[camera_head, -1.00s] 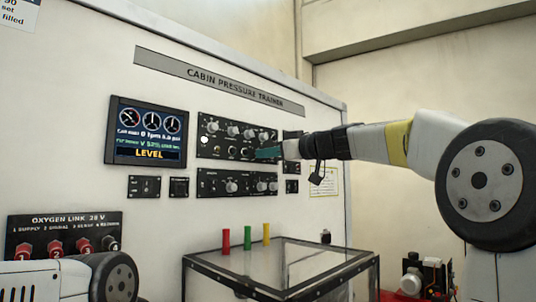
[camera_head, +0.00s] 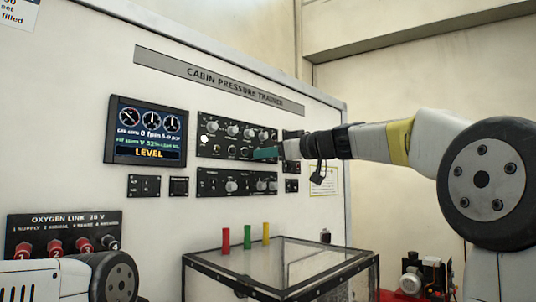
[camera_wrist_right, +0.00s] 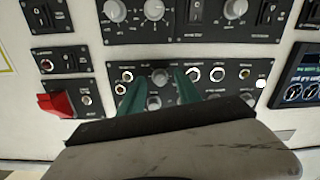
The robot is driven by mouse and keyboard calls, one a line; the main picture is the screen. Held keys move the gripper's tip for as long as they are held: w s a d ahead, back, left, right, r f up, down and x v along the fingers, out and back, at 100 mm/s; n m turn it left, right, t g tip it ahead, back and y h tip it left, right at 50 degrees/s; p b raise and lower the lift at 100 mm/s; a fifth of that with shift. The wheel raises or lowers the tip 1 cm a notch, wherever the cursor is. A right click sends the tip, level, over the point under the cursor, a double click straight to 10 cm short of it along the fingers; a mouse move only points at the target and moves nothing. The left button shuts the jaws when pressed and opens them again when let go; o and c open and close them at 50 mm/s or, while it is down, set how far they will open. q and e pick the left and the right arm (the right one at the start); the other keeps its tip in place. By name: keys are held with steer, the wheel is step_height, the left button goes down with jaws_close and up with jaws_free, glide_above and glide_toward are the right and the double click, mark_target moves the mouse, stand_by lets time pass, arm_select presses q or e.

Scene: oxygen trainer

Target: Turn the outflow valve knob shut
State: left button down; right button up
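The trainer's upper control panel (camera_head: 225,139) carries several round knobs. My right gripper (camera_head: 266,153) has teal fingers and is at this panel's lower right. In the right wrist view, the two fingers of my right gripper (camera_wrist_right: 160,86) are apart, with a grey knob (camera_wrist_right: 160,76) between their tips. Small gaps show on both sides of it. Another round knob (camera_wrist_right: 153,102) shows lower between the fingers. Labels are too small to tell which knob is the outflow valve. The display (camera_head: 146,133) reads LEVEL and a valve figure near 52%. My left gripper is out of view.
A lower knob panel (camera_head: 236,183) lies beneath. In the right wrist view, a red switch cover (camera_wrist_right: 57,104) is left of the fingers. A clear-topped case (camera_head: 310,265) stands in front, with red, green and yellow pegs (camera_head: 247,234) behind it.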

steer(key=v, duration=0.7)
steer(key=shift+s+d, duration=0.2)
